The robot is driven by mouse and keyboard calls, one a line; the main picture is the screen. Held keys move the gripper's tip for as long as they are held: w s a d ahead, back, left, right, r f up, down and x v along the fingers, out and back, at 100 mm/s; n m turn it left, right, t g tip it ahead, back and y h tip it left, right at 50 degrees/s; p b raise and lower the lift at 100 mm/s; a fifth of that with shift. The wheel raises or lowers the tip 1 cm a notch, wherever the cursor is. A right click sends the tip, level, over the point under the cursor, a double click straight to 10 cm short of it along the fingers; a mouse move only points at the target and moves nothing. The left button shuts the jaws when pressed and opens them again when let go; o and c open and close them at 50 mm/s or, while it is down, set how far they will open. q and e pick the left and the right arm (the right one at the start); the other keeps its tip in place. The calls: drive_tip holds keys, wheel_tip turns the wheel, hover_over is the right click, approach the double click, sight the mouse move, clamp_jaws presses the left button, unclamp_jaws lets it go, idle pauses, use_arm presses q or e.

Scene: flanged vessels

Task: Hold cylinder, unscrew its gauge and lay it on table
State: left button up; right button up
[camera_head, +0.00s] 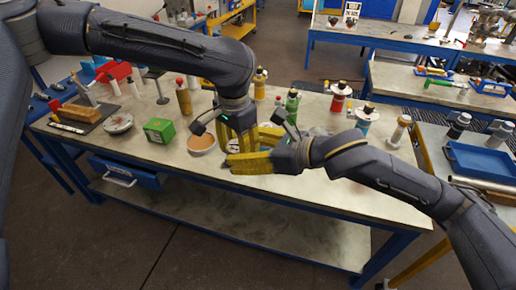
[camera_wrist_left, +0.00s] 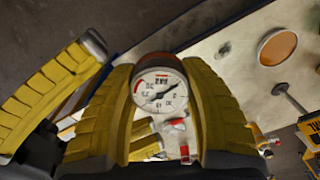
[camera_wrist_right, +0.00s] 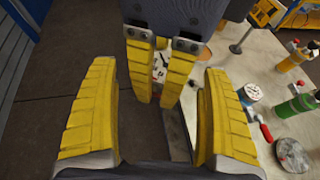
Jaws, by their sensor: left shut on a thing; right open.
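A round gauge (camera_wrist_left: 160,92) with a white dial sits between the yellow fingers of my left gripper (camera_wrist_left: 157,72), its face toward the left wrist camera. My left gripper is shut on it above the table's front part. A reddish-brown rounded edge shows behind the dial; I cannot tell if it belongs to the cylinder. My right gripper (camera_wrist_right: 160,85) is open, its fingers on either side of my left gripper's fingers in the right wrist view, apart from them. The cylinder is not clearly seen; the grippers may hide it. In the head view the grippers overlap near the bowl.
An orange-brown bowl (camera_head: 201,143) and a green box (camera_head: 159,130) lie left of my grippers. The front right tabletop is clear.

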sight(238, 148)
drive_tip(key=shift+x, duration=1.55)
drive_tip(key=shift+s, duration=0.1)
drive_tip(key=c, duration=1.3)
use_arm(q)
drive_tip(key=o, duration=0.9)
drive_tip(key=shift+c, duration=0.2)
use_arm(e)
drive_tip(key=shift+a, duration=0.1)
drive_tip(key=shift+c, duration=0.3)
use_arm(q)
drive_tip(key=o, duration=0.4)
use_arm(e)
drive_tip(key=shift+c, duration=1.3)
use_arm(q)
drive_tip(key=shift+o, duration=0.6)
drive_tip(key=shift+r, duration=0.1)
